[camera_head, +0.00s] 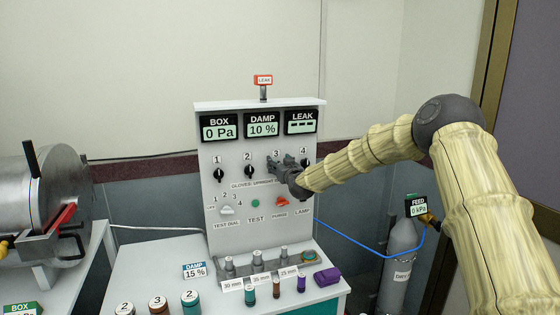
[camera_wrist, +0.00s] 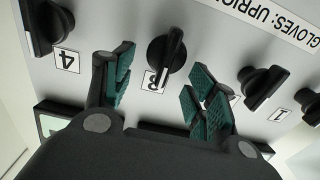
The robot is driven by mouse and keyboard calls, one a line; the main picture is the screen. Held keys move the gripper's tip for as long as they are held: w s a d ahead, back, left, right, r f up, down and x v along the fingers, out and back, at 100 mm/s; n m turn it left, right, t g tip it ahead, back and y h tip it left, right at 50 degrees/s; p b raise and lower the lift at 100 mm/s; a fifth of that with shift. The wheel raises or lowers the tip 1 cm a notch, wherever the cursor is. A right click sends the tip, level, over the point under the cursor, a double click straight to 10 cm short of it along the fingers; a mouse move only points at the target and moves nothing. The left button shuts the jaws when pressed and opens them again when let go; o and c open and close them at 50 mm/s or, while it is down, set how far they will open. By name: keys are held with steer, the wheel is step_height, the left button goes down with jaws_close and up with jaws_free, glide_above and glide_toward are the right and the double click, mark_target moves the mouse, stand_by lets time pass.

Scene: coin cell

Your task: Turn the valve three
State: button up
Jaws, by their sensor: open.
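Valve three is a round black knob with a raised bar handle, seen in the wrist view (camera_wrist: 165,50) on the grey panel, beside its "3" label (camera_wrist: 155,79). Its bar runs close to up-and-down in that upside-down view. My gripper (camera_wrist: 160,82) is open, with one green-padded finger to each side of knob three. The fingers look apart from the knob; the exact depth gap is hard to judge. In the head view my gripper (camera_head: 285,168) is in front of the panel just below the "3" label and hides the knob.
Knob four (camera_wrist: 45,25) and knob two (camera_wrist: 263,86) flank valve three closely. Below are a test dial (camera_head: 227,210), a green button (camera_head: 255,203) and a red purge control (camera_head: 282,201).

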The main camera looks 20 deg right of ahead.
steer(key=shift+w, duration=0.4)
steer(key=shift+c, duration=0.5)
steer(key=c, duration=0.9)
steer(key=shift+d, duration=0.15)
